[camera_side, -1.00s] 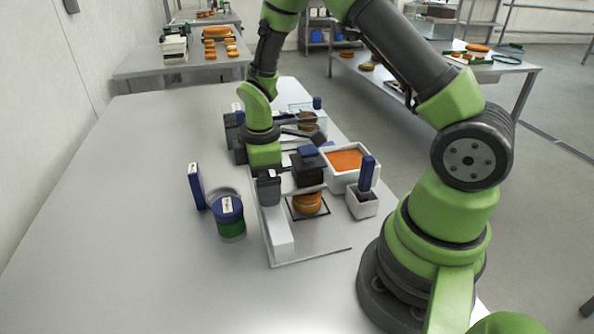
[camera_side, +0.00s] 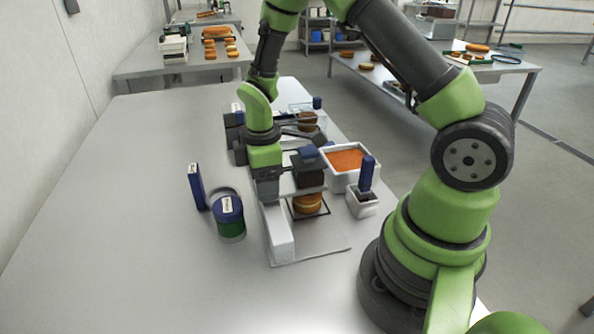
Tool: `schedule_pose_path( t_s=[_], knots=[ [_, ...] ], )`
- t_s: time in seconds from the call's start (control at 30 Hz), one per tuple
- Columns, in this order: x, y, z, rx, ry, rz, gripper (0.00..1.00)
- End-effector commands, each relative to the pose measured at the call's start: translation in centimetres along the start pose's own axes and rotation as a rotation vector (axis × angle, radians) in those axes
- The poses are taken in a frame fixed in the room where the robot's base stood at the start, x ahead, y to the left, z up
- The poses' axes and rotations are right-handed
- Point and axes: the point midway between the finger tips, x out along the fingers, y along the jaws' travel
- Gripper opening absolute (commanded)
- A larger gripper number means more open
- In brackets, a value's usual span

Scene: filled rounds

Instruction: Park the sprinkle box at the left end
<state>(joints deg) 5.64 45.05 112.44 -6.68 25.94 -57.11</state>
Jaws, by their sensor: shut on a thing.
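A dark brown box with a blue top (camera_side: 309,179), which I take for the sprinkle box, stands over the near end of a white-edged rail frame (camera_side: 281,238). My gripper (camera_side: 292,179) is at the box from the left, its grey fingers shut on it and partly hiding it. An orange-brown round (camera_side: 307,204) sits in a thin dark square frame just below and in front of the box. Another brown round (camera_side: 308,121) shows farther back, partly behind my arm.
A white tub of orange filling (camera_side: 347,160) and a white pot with a blue-handled tool (camera_side: 362,203) stand right. The table's left side is clear.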

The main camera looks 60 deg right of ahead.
Motion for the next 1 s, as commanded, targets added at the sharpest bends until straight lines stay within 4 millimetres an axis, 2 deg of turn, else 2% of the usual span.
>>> schedule_pose_path(
  t_s=[1.0],
  knots=[
    [0.0, -7.6, -0.1, -0.002, 0.0, -0.001, 0.51]
  ],
)
